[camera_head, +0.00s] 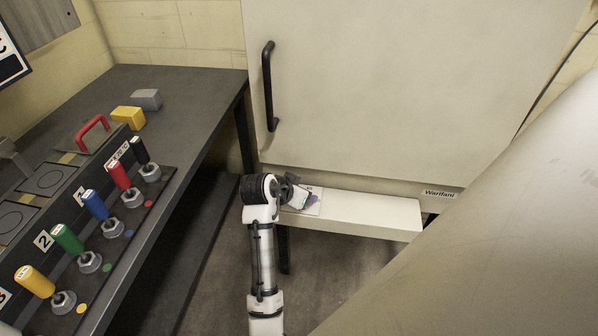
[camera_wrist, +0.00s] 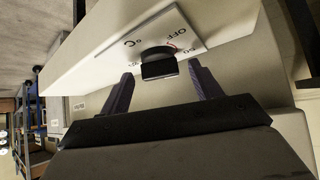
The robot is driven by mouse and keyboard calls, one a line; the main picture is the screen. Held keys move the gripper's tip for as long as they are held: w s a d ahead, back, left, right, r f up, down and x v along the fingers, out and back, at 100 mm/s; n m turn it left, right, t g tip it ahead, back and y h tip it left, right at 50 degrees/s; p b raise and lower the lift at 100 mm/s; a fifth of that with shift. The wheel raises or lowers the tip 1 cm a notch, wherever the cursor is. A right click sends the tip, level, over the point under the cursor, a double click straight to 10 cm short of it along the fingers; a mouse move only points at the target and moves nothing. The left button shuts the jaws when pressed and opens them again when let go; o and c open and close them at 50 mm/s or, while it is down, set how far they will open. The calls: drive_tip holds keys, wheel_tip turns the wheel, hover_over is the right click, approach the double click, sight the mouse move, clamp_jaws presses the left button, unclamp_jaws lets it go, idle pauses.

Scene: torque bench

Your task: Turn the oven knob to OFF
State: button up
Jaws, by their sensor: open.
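The oven knob (camera_wrist: 158,66) is dark and round with a raised grip bar, on a white dial plate (camera_wrist: 190,28) marked OFF, 50 and °C. A small red mark shows beside the knob, near the OFF lettering. I cannot tell exactly where the knob points. My gripper (camera_wrist: 160,72) is open, with one finger on each side of the knob and gaps showing on both sides. In the head view my gripper (camera_head: 296,194) is at the oven's front ledge and hides the knob. The oven (camera_head: 370,90) has a pale door, which looks shut.
A black door handle (camera_head: 268,87) stands out above my gripper. To the left is a dark bench (camera_head: 190,90) with several coloured levers, a red handle (camera_head: 92,133), and yellow (camera_head: 128,117) and grey (camera_head: 146,99) blocks. The ledge (camera_head: 375,214) right of my gripper is clear.

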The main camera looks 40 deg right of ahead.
drive_tip(key=c, duration=1)
drive_tip(key=n+t+p, duration=0.1)
drive_tip(key=n+t+y+p, duration=0.1)
drive_tip(key=n+p, duration=0.1)
drive_tip(key=n+t+p, duration=0.1)
drive_tip(key=shift+s+d+r+y+p, duration=0.15)
drive_tip(key=shift+s+r+y+p, duration=0.15)
drive_tip(key=shift+s+p, duration=0.1)
drive_tip(key=n+t+y+p, duration=0.1)
drive_tip(key=n, duration=0.1)
drive_tip(key=n+t+y+p, duration=0.1)
drive_tip(key=shift+s+d+f+n+p, duration=0.1)
drive_tip(key=shift+d+n+p, duration=0.1)
drive_tip(key=shift+n+p, duration=0.2)
drive_tip(key=shift+d+f+n+t+y+p, duration=0.15)
drive_tip(key=shift+n+t+y+p, duration=0.4)
drive_tip(key=shift+n+y, duration=0.7)
drive_tip(key=shift+n+h, duration=0.25)
drive_tip(key=shift+n, duration=0.2)
drive_tip(key=o, duration=1)
